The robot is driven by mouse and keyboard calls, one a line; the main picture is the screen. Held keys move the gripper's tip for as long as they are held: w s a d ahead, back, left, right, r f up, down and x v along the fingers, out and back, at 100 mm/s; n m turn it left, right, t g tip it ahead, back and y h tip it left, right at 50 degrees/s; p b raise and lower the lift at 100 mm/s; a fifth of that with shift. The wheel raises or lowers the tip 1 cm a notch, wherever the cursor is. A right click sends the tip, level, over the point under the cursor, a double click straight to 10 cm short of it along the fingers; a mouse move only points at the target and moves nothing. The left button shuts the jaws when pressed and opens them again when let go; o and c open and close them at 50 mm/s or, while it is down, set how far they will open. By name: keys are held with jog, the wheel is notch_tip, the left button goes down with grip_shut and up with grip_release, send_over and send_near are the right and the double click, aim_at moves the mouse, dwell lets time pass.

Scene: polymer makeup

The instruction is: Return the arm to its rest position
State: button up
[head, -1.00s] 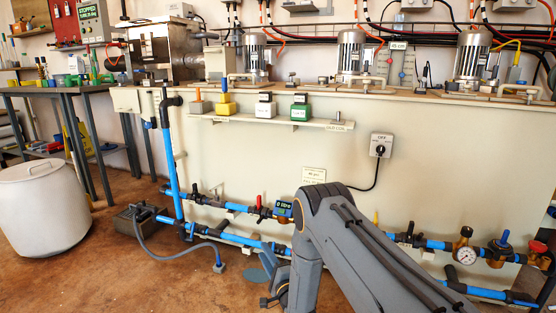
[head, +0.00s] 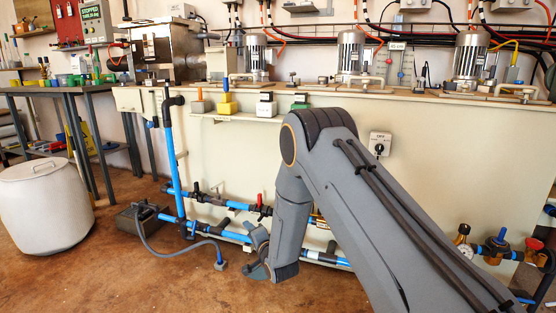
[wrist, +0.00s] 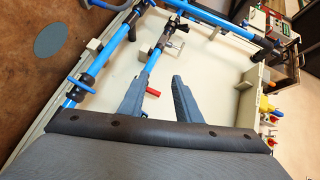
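My gripper (wrist: 157,84) shows in the wrist view with its two grey-blue fingers spread apart. The gap between them is empty, and a red valve handle (wrist: 153,92) lies beyond the left finger. The fingers point toward the pale tank front. In the head view my grey arm is bent, with its elbow raised in front of the tank and the forearm hanging down. Part of the wrist end shows left of the forearm, low near the blue pipes. The fingertips are not clear there.
The pale tank front (head: 230,160) stands behind my arm, with blue pipes (head: 235,236) and a red-handled valve (head: 260,200) along its base. A ledge holds a yellow block (head: 228,105) and others. A white bin (head: 45,205) stands left. Brown floor (head: 130,275) is open at front left.

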jog(key=s+a+r+n+g+h, duration=0.25)
jog(key=s+r+n+g, duration=0.45)
jog(key=s+r, duration=1)
jog(key=s+d+r+n+g+h, duration=0.1)
jog(key=s+d+r+n+g, duration=0.2)
jog(key=s, duration=0.9)
jog(key=s+d+n+g+h, duration=0.1)
jog(key=s+d+n+g, duration=0.2)
jog(key=s, duration=0.9)
jog(key=s+d+r+n+g, duration=0.15)
jog(key=s+d+n, duration=0.3)
jog(key=s, duration=0.75)
jog(key=d+r+m+h+p, duration=0.1)
jog(key=d+r+m+p, duration=0.2)
jog(key=d+r+p, duration=0.7)
jog(key=d+r+m+h+p, duration=0.1)
jog(key=d+r+m+p, duration=0.3)
jog(key=d+r+p, duration=0.7)
notch_tip(320, 180, up, 8)
jog(key=p, duration=1.6)
jog(key=shift+s, duration=0.2)
